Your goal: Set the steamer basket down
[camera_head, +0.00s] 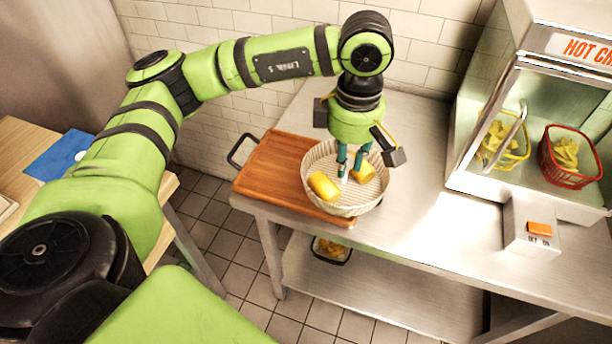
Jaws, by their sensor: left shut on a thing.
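The steamer basket (352,207) is a round, pale, shallow basket with a ribbed wall. Two yellow pieces lie in it, one left (323,186) and one right (363,173). My left gripper (346,176) points down into the basket between the yellow pieces and is shut on the basket; its exact grip point is hard to make out. The basket looks level, over the right part of a wooden board (272,170) and the steel counter (420,215). I cannot tell whether it touches them. My right gripper is not in view.
A glass-fronted warmer (580,45) stands at the right with a yellow basket (503,140) and a red basket (571,165) of chips. A small box (531,225) with an orange top sits before it. The counter between is clear. A dark container (331,250) is on the lower shelf.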

